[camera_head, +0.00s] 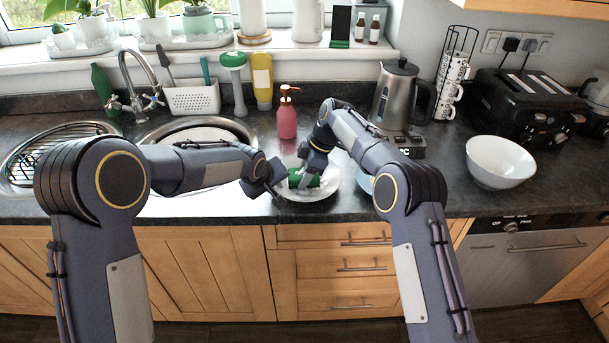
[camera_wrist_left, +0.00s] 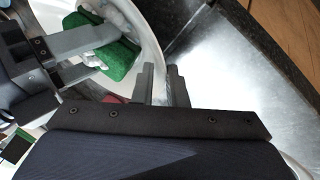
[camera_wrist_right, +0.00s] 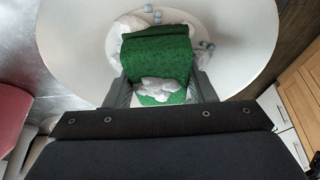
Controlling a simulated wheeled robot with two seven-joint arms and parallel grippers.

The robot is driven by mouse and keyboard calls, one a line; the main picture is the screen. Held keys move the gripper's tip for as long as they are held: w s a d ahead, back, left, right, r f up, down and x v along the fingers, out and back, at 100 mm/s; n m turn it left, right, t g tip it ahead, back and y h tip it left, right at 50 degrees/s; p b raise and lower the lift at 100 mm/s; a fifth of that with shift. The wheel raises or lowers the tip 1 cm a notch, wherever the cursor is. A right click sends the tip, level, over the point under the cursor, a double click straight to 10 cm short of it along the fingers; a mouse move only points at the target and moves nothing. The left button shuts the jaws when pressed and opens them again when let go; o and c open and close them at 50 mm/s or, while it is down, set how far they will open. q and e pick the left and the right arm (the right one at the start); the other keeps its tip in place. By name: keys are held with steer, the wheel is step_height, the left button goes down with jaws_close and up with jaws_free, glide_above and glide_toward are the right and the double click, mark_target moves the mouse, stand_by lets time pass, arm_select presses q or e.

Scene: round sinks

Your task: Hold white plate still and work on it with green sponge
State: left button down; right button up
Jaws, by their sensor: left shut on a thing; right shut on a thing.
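The white plate (camera_head: 325,189) lies at the counter's front beside the sink, and it fills much of the right wrist view (camera_wrist_right: 75,50). My left gripper (camera_head: 277,190) is shut on the plate's left rim, which passes between its fingers in the left wrist view (camera_wrist_left: 165,75). My right gripper (camera_head: 305,172) is shut on the green sponge (camera_head: 309,181), holding it over the plate. The sponge shows between the fingers in the right wrist view (camera_wrist_right: 160,55), with whitish foam on and around it. Whether the sponge's underside touches the plate is hidden.
A pink soap bottle (camera_head: 287,122) stands behind the plate. A kettle (camera_head: 398,95) stands behind my right arm. A white bowl (camera_head: 500,162) and a black toaster (camera_head: 530,105) are at the right. Round sinks (camera_head: 200,130) with a tap (camera_head: 140,100) lie left.

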arm_select(q)
steer(key=shift+s+a+f, duration=0.15)
steer(key=shift+s+f, duration=0.05)
steer(key=shift+f, duration=0.25)
arm_select(e)
steer(key=shift+w+f, duration=0.15)
steer(key=shift+w, duration=0.15)
steer(key=shift+w+r, duration=0.1)
steer(key=shift+r, duration=4.1)
arm_select(q)
steer(key=c, duration=1.4)
jaws_free()
steer(key=shift+w, duration=0.15)
arm_select(e)
steer(key=shift+f, duration=0.1)
arm_select(q)
steer(key=shift+o, duration=0.2)
steer(key=shift+r, duration=0.15)
steer(key=shift+r, duration=0.1)
steer(key=b+v, duration=0.1)
steer(key=v, duration=0.7)
steer(key=shift+s+r, duration=0.2)
steer(key=shift+r, duration=0.15)
arm_select(e)
steer(key=shift+f, duration=0.55)
